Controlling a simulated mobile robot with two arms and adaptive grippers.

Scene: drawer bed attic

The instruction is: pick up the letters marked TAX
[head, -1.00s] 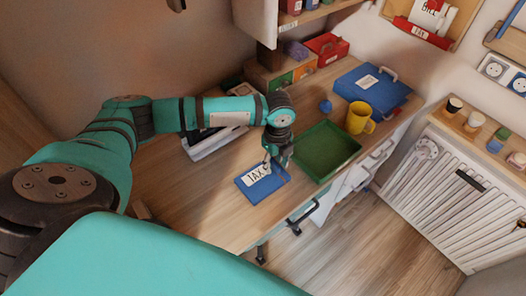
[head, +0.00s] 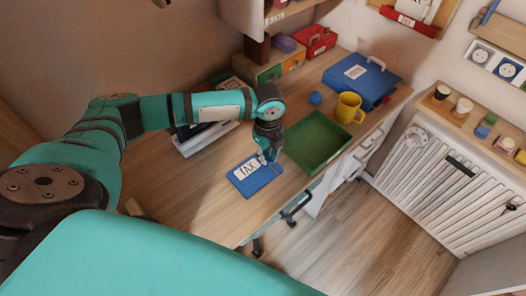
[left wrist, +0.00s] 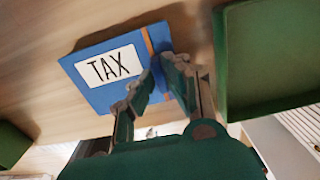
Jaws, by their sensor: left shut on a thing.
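The letters marked TAX (head: 252,181) are a flat blue bundle with a white label reading TAX, near the desk's front edge in the head view. In the left wrist view the bundle (left wrist: 88,95) shows its label and an orange band across its right side. My left gripper (head: 267,159) is over the bundle's right end, and its fingers are shut on that edge near the band. In the left wrist view the gripper (left wrist: 165,75) covers part of that edge. I cannot tell whether the bundle is clear of the desk. My right gripper is not in view.
A green tray (head: 342,158) stands just right of the bundle. A yellow mug (head: 348,108), a small blue object (head: 315,98) and a blue case (head: 372,75) are farther back. The desk (head: 205,205) is clear left of the bundle.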

